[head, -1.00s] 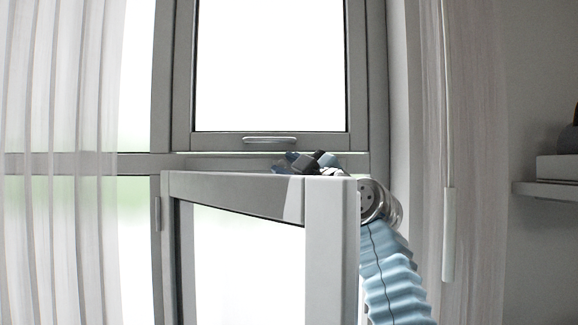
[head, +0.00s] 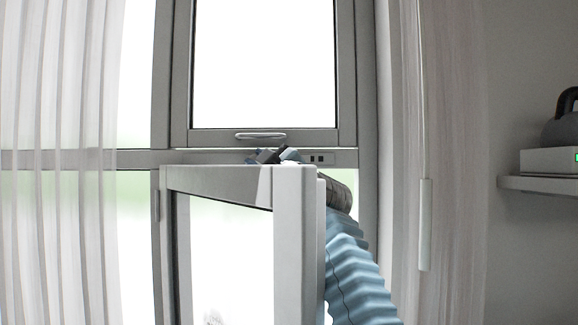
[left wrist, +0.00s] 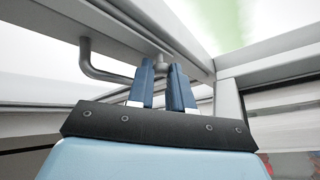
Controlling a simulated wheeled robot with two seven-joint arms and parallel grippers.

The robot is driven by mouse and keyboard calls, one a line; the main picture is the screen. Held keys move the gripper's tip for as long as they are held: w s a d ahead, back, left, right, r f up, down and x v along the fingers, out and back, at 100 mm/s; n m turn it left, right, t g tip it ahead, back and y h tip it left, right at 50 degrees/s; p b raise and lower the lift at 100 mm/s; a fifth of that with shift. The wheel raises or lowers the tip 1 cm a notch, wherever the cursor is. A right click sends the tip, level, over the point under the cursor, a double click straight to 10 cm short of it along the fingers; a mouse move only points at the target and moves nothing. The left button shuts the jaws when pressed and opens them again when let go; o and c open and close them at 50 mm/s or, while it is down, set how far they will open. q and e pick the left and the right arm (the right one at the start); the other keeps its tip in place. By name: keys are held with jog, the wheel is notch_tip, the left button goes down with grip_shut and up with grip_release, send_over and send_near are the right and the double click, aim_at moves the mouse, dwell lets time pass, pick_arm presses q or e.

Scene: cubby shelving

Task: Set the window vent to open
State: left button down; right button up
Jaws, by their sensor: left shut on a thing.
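My right gripper is not in view.
A lower sash (head: 292,240) stands swung open in front of my forearm and hides part of it. The upper window's bar handle (head: 261,135) is close above my gripper. Curtains (head: 60,90) hang at the left, and a shelf (head: 540,185) is at the right.

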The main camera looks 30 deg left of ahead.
pick_arm(q)
jog(key=shift+s+a, duration=0.2)
jog(key=shift+a, duration=0.1)
jog(key=c, duration=1.3)
grip_release()
jog(key=shift+d, duration=0.1)
jog(key=b+v, duration=0.2)
jog(key=v, duration=1.1)
jog(key=shift+d+b, duration=0.35)
jog(key=shift+b, duration=0.05)
jog(key=shift+s+f, duration=0.1)
